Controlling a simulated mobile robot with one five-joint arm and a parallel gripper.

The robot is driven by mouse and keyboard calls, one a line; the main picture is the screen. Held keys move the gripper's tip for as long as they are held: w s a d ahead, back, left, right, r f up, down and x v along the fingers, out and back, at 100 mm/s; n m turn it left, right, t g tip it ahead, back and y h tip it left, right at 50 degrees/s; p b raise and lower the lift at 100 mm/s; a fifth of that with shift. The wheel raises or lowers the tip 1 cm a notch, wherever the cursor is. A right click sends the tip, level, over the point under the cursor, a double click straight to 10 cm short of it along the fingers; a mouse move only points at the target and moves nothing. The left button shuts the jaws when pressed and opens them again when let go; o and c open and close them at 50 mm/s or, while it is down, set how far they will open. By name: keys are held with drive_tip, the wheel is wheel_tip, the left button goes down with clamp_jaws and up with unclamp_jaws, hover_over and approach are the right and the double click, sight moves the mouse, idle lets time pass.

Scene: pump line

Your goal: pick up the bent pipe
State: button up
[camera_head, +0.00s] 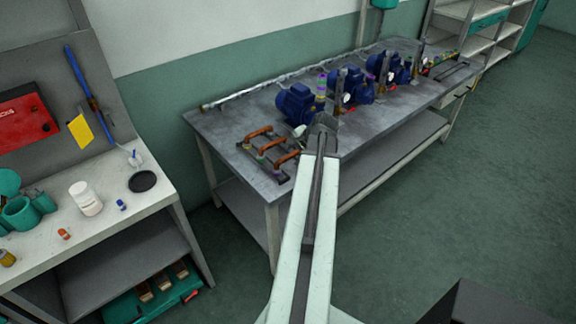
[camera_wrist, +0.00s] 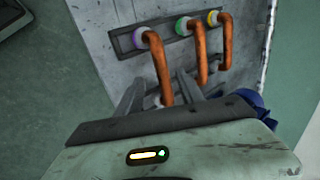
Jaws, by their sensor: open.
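Three orange-brown bent pipes lie side by side on the table's near left end, in a dark rack with coloured rings. In the head view they are the far pipe (camera_head: 258,132), the middle pipe (camera_head: 271,145) and the near pipe (camera_head: 286,159). In the wrist view they are the left pipe (camera_wrist: 159,66), the middle pipe (camera_wrist: 201,48) and the right pipe (camera_wrist: 226,42). My gripper (camera_head: 320,137) is open, just right of the rack in the head view. In the wrist view, my gripper (camera_wrist: 160,78) has the left pipe showing between its fingers; I cannot tell the depth gap.
The grey worktable (camera_head: 228,126) also carries several blue pumps (camera_head: 296,103) with valves and gauges, close beyond my gripper. A long pipe runs along its back edge. A side bench (camera_head: 150,203) with a white jar (camera_head: 85,198) stands at left.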

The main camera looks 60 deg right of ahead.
sight(290, 155)
drive_tip(key=b+x, duration=0.2)
drive_tip(key=x, duration=0.1)
drive_tip(key=b+x, duration=0.2)
drive_tip(key=shift+w+d, duration=0.2)
drive_tip(key=shift+d, duration=0.1)
drive_tip(key=shift+r, duration=0.2)
clamp_jaws()
idle(0.9)
